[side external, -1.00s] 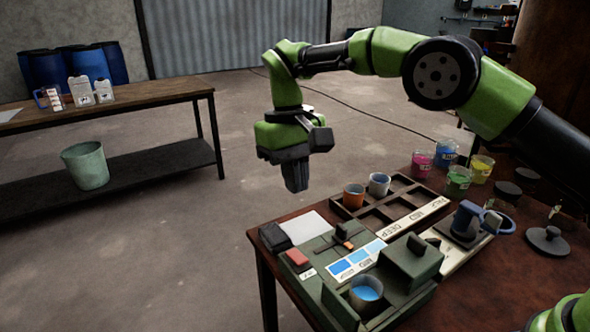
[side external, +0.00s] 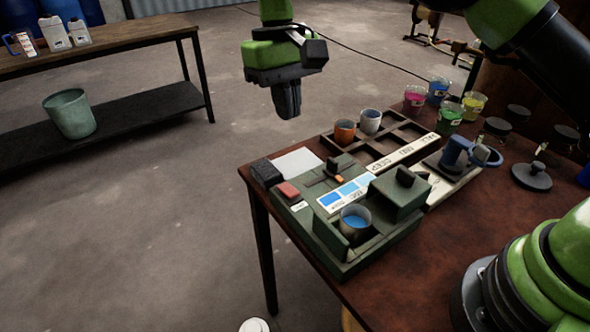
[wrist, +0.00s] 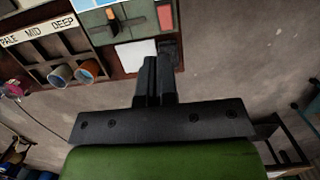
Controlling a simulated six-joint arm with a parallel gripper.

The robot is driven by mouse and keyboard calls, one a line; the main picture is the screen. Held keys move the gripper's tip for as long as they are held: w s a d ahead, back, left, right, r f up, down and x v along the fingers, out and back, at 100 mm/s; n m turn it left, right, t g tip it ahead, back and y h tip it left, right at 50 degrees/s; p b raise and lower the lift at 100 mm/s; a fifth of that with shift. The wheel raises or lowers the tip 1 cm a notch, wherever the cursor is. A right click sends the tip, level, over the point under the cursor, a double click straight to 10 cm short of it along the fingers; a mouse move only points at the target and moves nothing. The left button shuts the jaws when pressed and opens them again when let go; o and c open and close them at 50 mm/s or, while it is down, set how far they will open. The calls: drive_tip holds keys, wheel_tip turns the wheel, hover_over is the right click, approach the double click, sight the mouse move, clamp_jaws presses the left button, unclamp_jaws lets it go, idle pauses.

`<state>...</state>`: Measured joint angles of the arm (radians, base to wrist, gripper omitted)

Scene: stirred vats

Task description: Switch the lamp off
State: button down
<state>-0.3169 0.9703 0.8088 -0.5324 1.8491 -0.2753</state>
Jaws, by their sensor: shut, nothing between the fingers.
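No lamp bulb or shade is plain to me. A green instrument box (side external: 372,250) stands at the table's near left corner, with a red switch-like block (side external: 289,190) and an orange-tipped slider (side external: 337,177) on its top. The red block also shows in the wrist view (wrist: 165,17). A cup of blue liquid (side external: 355,220) sits in the box's recess. My gripper (side external: 289,115) is shut and empty, pointing down, above and beyond the table's left end. In the wrist view its fingers (wrist: 155,65) overlap the white card (wrist: 130,57). It appears apart from everything.
A black block (side external: 265,173) lies beside the red one. Orange (side external: 345,132) and grey-blue (side external: 370,121) cups stand at a dark compartment rack (side external: 408,125). A blue-grey mug-like vessel (side external: 457,153) and several coloured beakers stand farther right. Open floor lies left of the table.

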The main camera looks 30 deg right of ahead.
sight(298, 193)
drive_tip(key=f, duration=0.4)
drive_tip(key=s+f, duration=0.1)
drive_tip(key=f, duration=0.4)
drive_tip(key=s+f, duration=0.1)
drive_tip(key=f, duration=0.3)
drive_tip(key=shift+s+f, duration=0.2)
drive_tip(key=shift+f, duration=0.2)
